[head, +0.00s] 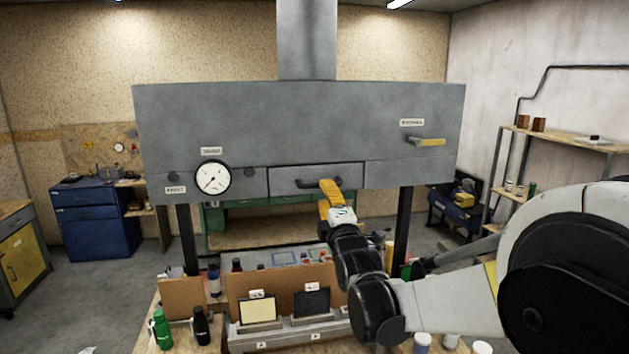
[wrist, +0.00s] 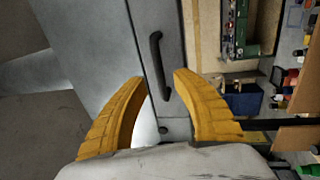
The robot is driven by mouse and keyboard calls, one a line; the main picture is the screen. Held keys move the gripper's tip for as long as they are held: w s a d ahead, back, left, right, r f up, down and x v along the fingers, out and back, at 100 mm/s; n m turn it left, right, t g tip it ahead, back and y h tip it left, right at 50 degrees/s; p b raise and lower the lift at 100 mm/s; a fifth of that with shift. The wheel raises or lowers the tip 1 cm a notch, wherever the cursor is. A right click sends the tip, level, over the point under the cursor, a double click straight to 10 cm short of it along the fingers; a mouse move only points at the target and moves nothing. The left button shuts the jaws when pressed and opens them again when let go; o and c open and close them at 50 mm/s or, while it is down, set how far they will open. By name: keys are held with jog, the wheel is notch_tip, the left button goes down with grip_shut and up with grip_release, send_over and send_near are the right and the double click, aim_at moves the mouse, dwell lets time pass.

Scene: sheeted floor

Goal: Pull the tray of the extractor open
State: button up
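The extractor (head: 300,120) is a wide grey hood with a duct on top. Its tray (head: 345,176) is a flat grey drawer front, flush with the hood's lower face. A dark bar handle (head: 309,184) sits on it; the handle also shows in the wrist view (wrist: 158,62). My gripper (head: 328,184) is at the handle's right end and hides part of it. In the wrist view its yellow fingers (wrist: 160,76) are apart, one on each side of the handle's lower end. I see no finger closed on the bar.
A round gauge (head: 212,178) is left of the tray, and a yellow-tipped lever (head: 427,142) is at the upper right. Below the hood stands a bench with bottles, jars and two small screens (head: 258,309). Dark posts (head: 404,222) flank the bench.

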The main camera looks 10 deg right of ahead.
jog(key=shift+w+r+p, duration=0.25)
jog(key=shift+w, duration=0.95)
jog(key=shift+w+r+p, duration=0.2)
jog(key=shift+w+r, duration=0.05)
jog(key=shift+w, duration=0.9)
grip_shut()
jog(key=s, duration=2.3)
grip_release()
